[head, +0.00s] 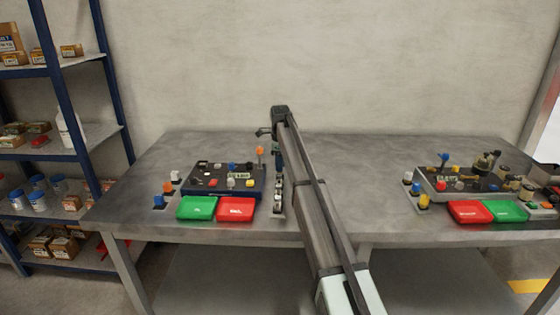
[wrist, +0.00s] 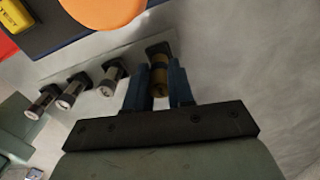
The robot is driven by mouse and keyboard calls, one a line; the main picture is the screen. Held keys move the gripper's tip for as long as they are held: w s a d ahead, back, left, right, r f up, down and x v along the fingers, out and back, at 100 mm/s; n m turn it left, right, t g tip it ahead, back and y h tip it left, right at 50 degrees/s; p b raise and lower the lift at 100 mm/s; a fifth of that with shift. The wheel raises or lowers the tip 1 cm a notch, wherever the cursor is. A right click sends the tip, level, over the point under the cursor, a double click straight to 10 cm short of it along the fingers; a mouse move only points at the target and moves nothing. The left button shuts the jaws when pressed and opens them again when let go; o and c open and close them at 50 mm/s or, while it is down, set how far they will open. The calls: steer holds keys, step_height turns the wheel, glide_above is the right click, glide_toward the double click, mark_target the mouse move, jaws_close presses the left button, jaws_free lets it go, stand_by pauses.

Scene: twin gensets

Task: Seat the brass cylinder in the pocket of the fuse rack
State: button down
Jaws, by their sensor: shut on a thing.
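The brass cylinder (wrist: 159,80) is between the two blue fingers of my gripper (wrist: 158,88) in the wrist view. The gripper is shut on it. The fuse rack (wrist: 133,58) is a pale strip with a row of black pockets. Several silver-and-dark fuses stand in the other pockets. The cylinder's far end overlaps the end pocket (wrist: 158,48); I cannot tell how deep it sits. In the head view the rack (head: 278,208) lies right of the left panel, and my gripper (head: 278,160) is over its far end. The cylinder cannot be made out there.
A second panel (head: 466,185) stands at right. The table's middle is mostly clear.

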steer(key=shift+f, duration=1.1)
stand_by(2.1)
steer(key=shift+c, duration=2.4)
jaws_free()
steer(key=shift+r, duration=0.15)
steer(key=shift+r, duration=3.35)
